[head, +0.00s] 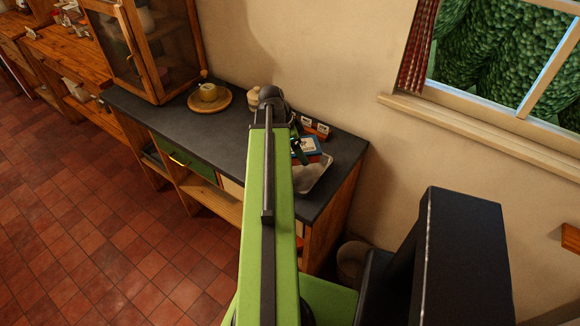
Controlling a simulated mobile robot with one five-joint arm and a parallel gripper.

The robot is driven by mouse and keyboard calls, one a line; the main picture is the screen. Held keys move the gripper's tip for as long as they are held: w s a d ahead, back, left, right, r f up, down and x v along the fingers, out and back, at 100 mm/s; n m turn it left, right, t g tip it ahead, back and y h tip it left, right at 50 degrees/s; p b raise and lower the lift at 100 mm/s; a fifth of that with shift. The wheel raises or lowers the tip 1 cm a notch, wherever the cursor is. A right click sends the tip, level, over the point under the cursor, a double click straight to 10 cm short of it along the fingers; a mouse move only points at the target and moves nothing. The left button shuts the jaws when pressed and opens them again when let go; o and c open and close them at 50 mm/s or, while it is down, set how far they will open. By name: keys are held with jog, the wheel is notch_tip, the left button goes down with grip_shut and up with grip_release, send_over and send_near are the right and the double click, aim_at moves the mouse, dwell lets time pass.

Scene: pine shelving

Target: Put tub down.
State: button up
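My green arm reaches out over the dark counter (215,133). My gripper (300,153) is mostly hidden behind the arm; only a dark part shows at its right side, above the counter's right end. I cannot see whether it is open or shut, or holds anything. I cannot make out for certain which thing is the tub.
A pale tray (316,174) lies near the counter's right end. Small red and white boxes (317,128) stand behind it. A cream jar (253,98) and a round wooden board (195,104) with a yellowish cup (208,92) stand further left. Bare counter lies front left.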

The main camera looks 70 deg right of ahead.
jog(key=w+f, duration=0.1)
jog(key=w+f+b, duration=0.1)
jog(key=w, duration=0.1)
jog(key=shift+a+f, duration=0.15)
jog(key=shift+a, duration=0.05)
jog(key=shift+w+a, duration=0.1)
jog(key=shift+w, duration=0.25)
notch_tip(320, 180, down, 4)
jog(key=b, duration=0.4)
jog(key=shift+f, duration=0.1)
jog(key=o, duration=1.8)
